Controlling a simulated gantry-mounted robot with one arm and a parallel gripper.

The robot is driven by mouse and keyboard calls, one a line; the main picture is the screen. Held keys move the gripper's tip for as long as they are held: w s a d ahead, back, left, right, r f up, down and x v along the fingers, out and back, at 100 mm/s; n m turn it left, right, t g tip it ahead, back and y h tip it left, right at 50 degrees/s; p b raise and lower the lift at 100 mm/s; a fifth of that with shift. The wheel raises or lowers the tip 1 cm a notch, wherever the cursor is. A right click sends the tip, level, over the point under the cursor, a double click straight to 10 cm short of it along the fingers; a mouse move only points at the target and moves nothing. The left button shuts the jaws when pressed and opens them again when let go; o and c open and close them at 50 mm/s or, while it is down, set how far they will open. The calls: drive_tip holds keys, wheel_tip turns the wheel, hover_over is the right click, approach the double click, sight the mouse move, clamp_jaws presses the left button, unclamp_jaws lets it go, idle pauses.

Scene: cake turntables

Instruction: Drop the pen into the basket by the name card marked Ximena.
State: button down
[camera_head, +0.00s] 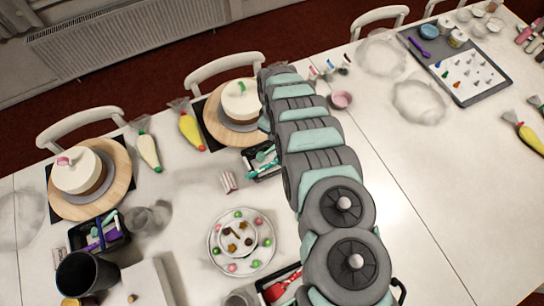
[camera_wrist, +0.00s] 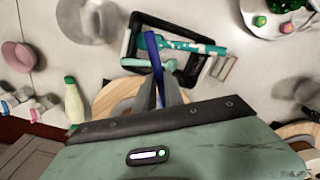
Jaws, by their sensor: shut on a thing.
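My gripper (camera_wrist: 152,97) is shut on a blue pen (camera_wrist: 151,48), which sticks out past the fingertips in the wrist view. Beyond the pen is a black basket (camera_wrist: 133,28) with a teal, white-spotted tool and a pale teal one in it. The pen overlaps the basket in the picture; its height above it is hard to tell. In the head view this basket (camera_head: 249,171) is partly hidden by my arm, and my gripper is hidden too. A second black basket (camera_head: 77,235) with purple tools stands at the left. I can read no name card.
A dish with colored sweets (camera_head: 216,255) and a tray with a red tool (camera_head: 263,284) lie nearby. Cakes stand on round turntables (camera_head: 125,178) at left and back (camera_head: 211,126). Piping bags (camera_head: 190,130) lie between them.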

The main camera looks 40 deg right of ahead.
wheel_tip(320, 180, down, 6)
drive_tip(key=b, duration=0.4)
drive_tip(key=shift+r, duration=0.1)
drive_tip(key=c, duration=1.3)
unclamp_jaws()
drive_tip(key=shift+r, duration=0.1)
drive_tip(key=shift+c, duration=0.2)
drive_tip(key=shift+r+b, duration=0.7)
drive_tip(key=shift+r, duration=4.7)
